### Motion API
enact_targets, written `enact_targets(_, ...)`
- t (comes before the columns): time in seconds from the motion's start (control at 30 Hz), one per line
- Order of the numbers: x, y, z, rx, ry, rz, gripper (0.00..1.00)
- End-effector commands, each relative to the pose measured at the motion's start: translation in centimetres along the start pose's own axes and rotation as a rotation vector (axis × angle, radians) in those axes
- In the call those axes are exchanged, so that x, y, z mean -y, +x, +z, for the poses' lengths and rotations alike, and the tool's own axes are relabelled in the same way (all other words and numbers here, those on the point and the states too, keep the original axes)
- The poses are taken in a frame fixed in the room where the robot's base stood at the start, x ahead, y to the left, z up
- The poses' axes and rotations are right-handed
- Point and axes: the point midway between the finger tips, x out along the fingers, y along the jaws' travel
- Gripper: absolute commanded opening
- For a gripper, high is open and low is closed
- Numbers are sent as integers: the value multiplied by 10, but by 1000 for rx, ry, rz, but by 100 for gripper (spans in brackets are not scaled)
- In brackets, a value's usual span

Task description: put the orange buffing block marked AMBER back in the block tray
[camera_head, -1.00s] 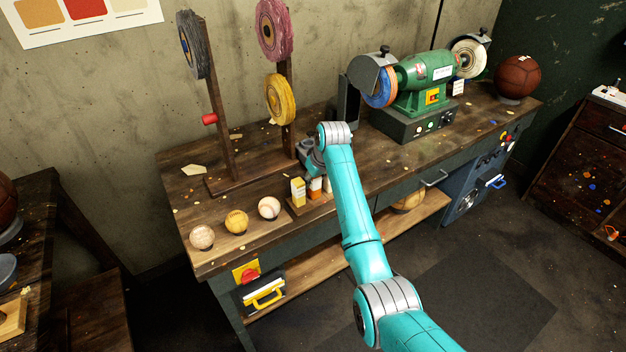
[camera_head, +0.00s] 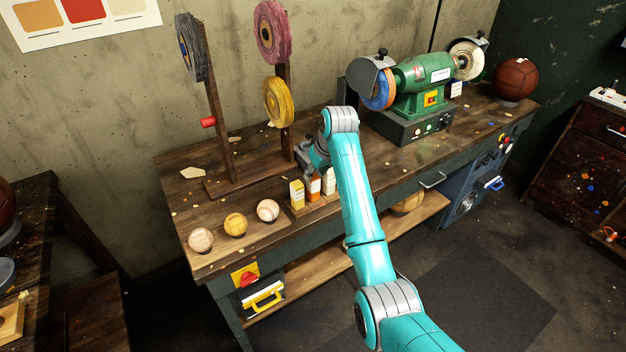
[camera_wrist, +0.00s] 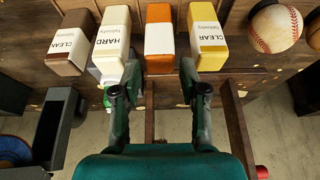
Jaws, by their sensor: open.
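My gripper (camera_head: 309,171) is just behind and above the row. In the wrist view my gripper (camera_wrist: 160,92) is open and empty, its fingers apart and in line with the orange block, not touching it.
Several balls, one a white baseball (camera_head: 268,210), lie left of the tray. A wooden stand with a yellow buffing wheel (camera_head: 278,102) rises behind. A green grinder (camera_head: 422,82) stands to the right. The bench front right of the tray is mostly clear.

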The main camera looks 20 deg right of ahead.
Motion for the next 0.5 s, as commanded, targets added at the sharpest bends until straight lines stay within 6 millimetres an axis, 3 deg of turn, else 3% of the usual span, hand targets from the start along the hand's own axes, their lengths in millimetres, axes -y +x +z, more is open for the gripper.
enact_targets(0.23, 0, -42, -1, -2, 0, 1, 43)
enact_targets(0.5, 0, -58, 0, -1, 0, 1, 43)
